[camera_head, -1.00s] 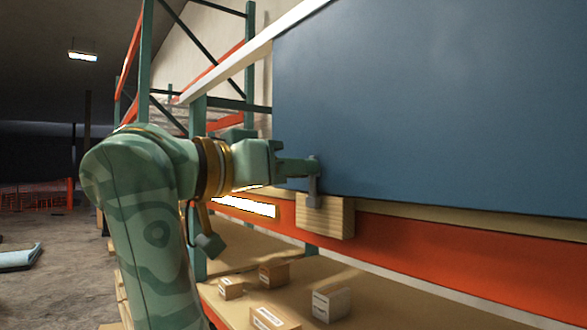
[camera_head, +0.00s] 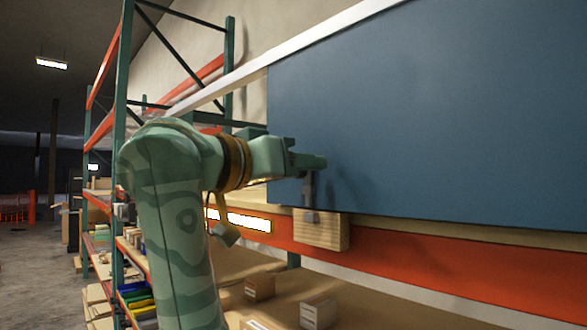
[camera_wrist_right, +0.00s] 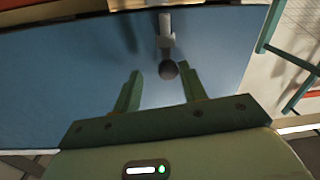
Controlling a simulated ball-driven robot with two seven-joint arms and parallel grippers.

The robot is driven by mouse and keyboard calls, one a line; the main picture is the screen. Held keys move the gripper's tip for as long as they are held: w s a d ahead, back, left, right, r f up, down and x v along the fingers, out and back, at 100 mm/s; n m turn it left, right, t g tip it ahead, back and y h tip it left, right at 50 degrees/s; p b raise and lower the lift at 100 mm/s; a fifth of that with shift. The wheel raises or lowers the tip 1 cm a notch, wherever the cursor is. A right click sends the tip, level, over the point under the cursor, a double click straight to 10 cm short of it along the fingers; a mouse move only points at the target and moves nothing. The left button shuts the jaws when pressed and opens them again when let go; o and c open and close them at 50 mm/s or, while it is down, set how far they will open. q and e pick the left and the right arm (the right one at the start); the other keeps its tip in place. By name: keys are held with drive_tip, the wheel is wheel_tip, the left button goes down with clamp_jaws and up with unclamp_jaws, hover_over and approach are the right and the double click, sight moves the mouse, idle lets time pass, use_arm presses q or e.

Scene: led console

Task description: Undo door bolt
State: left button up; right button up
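The large blue door panel (camera_head: 440,110) fills the right of the head view. A grey bolt (camera_head: 309,188) stands upright at its lower left edge, its lower end overlapping a wooden block (camera_head: 321,232). My right gripper (camera_head: 316,162) is at the bolt's upper end and hides part of it. In the right wrist view the bolt (camera_wrist_right: 166,28) has a dark round knob (camera_wrist_right: 168,70). The open fingers of my right gripper (camera_wrist_right: 159,72) stand on either side of the knob, which is much closer to the right-hand finger. Contact cannot be told. My left gripper is not in view.
An orange beam (camera_head: 400,262) runs below the door. Small cartons (camera_head: 260,288) lie on the shelf under it. Green rack posts (camera_head: 124,90) and stocked shelves stand at the left. The floor at far left (camera_head: 30,270) is clear.

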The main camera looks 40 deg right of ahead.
drive_tip(key=s+a+b, duration=0.2)
drive_tip(key=a, duration=1.4)
drive_tip(key=shift+a+b, duration=0.15)
drive_tip(key=shift+b, duration=0.2)
